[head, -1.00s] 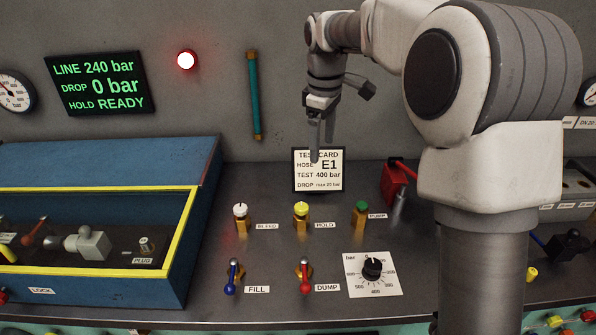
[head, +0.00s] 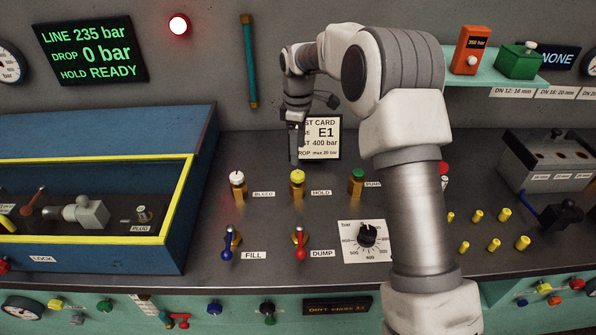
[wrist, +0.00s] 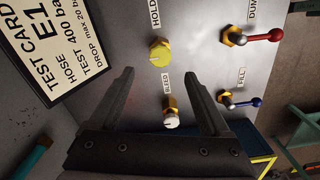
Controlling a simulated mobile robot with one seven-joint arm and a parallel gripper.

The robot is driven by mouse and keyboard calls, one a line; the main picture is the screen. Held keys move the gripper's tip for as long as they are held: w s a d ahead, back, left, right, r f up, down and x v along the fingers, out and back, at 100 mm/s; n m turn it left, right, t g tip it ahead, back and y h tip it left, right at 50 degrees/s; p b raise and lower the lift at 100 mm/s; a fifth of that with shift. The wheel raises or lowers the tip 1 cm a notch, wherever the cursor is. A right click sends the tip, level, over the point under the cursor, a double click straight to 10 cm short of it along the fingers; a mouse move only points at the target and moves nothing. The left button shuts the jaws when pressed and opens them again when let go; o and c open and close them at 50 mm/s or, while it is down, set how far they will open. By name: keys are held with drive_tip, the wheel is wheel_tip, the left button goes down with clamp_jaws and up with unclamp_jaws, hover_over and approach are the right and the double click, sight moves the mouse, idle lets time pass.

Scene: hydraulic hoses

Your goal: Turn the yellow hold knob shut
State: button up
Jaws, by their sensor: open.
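The yellow hold knob (head: 297,177) stands on a brass stem on the bench, beside its HOLD label, between the white bleed knob (head: 237,178) and the green pump knob (head: 357,175). My gripper (head: 295,160) points down just above and behind the yellow knob in the head view. In the wrist view my gripper (wrist: 160,88) has its two dark fingers apart with nothing between the tips. There the yellow knob (wrist: 160,52) lies beyond the fingertips, apart from them, and the white bleed knob (wrist: 171,117) shows between the fingers.
The test card (head: 322,138) stands close behind my gripper. The blue fill lever (head: 228,240) and red dump lever (head: 299,242) stand in front of the knobs, with a black dial (head: 367,235) to their right. A yellow-rimmed blue box (head: 190,190) is at left.

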sight(298, 174)
wheel_tip(298, 174, down, 8)
drive_tip(key=shift+f, duration=0.2)
clamp_jaws()
idle(0.5)
